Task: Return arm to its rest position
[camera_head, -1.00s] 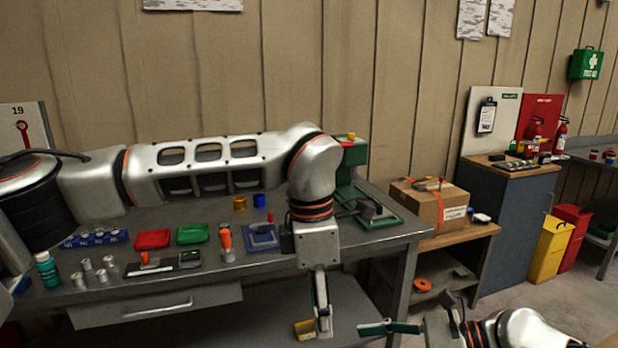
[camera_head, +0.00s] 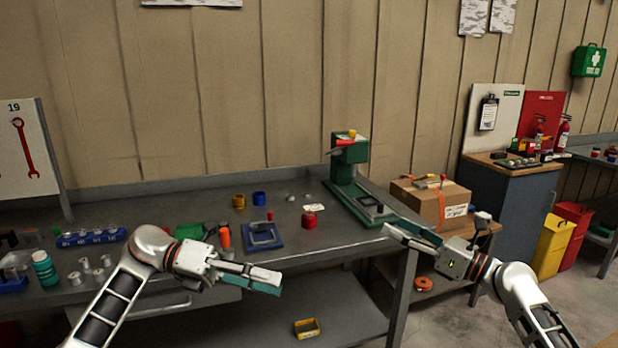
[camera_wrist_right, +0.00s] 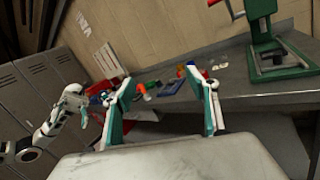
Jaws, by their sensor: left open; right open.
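My left gripper (camera_head: 264,277) is open and empty. It hangs in front of the bench's front edge, pointing right, with its arm folded in from the lower left of the head view. My right gripper (camera_head: 394,231) is open, in front of the bench's right end, its arm coming in from the lower right. In the right wrist view my right gripper (camera_wrist_right: 163,88) has its two green-lined fingers spread with nothing between them. My left arm (camera_wrist_right: 65,115) shows at the left there.
The workbench (camera_head: 350,240) holds a green press (camera_head: 350,165), a blue tray (camera_head: 264,237), a red round container (camera_head: 309,219) and a green bottle (camera_head: 45,269). A yellow box (camera_head: 307,327) sits on the lower shelf. A cardboard box (camera_head: 425,203) stands to the right.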

